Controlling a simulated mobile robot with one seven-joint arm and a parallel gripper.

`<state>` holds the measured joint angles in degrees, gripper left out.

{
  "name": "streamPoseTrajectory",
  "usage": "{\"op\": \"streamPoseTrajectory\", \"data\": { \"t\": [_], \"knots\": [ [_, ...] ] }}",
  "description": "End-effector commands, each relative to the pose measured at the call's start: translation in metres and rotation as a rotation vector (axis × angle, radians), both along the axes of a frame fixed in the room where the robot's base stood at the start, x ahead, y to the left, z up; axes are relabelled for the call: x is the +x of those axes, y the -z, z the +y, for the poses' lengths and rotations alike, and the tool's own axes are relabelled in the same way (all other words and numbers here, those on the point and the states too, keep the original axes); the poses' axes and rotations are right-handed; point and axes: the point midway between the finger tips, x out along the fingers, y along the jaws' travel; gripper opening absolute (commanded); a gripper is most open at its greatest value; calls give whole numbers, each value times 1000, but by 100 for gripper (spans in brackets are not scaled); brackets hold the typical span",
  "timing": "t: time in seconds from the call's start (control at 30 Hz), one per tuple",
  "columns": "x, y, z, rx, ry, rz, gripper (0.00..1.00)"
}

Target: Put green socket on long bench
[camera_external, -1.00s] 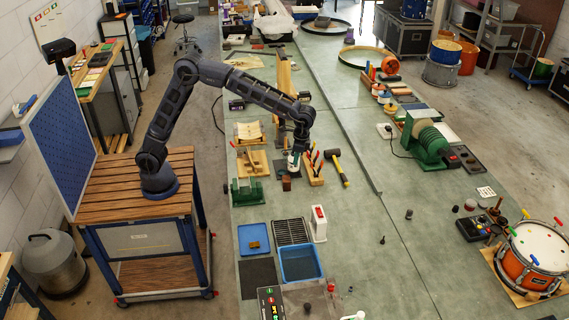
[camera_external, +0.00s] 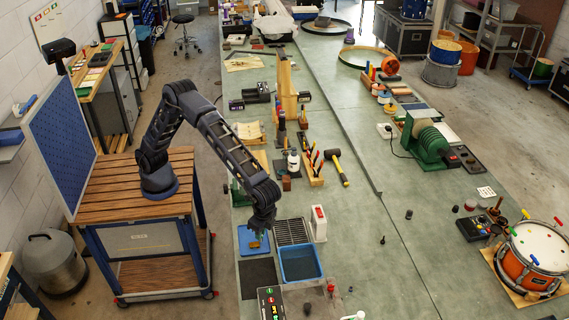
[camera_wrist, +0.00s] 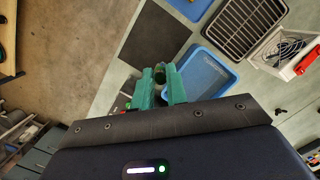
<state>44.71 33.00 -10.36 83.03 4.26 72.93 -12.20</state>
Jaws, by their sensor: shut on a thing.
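My gripper (camera_external: 262,226) hangs low over the left edge of the long green bench (camera_external: 352,235), beside the blue tray. In the wrist view its two teal fingers (camera_wrist: 160,80) are closed around a small dark green cylinder (camera_wrist: 160,70), which looks like the green socket. The socket sits between the fingertips, and part of it is hidden by them. In the external view the socket cannot be made out. How high it is above the bench is hard to tell.
A shallow blue tray (camera_external: 245,232) with a small brownish block, a dark mat (camera_external: 258,272), a deeper blue bin (camera_external: 300,274), a black rack (camera_external: 291,224) and a white box with red (camera_external: 318,223) crowd nearby. Clear bench surface lies right of the bin.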

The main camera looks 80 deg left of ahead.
Motion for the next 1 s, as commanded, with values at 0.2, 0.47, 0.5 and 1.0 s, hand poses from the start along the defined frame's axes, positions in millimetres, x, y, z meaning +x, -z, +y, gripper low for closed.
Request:
{"op": "streamPoseTrajectory", "data": {
  "t": [0.2, 0.47, 0.5, 1.0],
  "knots": [
    [-21, 7, -20, 1, 30, 0, 0],
    [-22, 52, -21, 3, 31, 3, 0],
    [-22, 61, -20, 2, 31, 2, 0],
    [-22, 154, -21, 0, 31, 1, 0]
  ]
}}
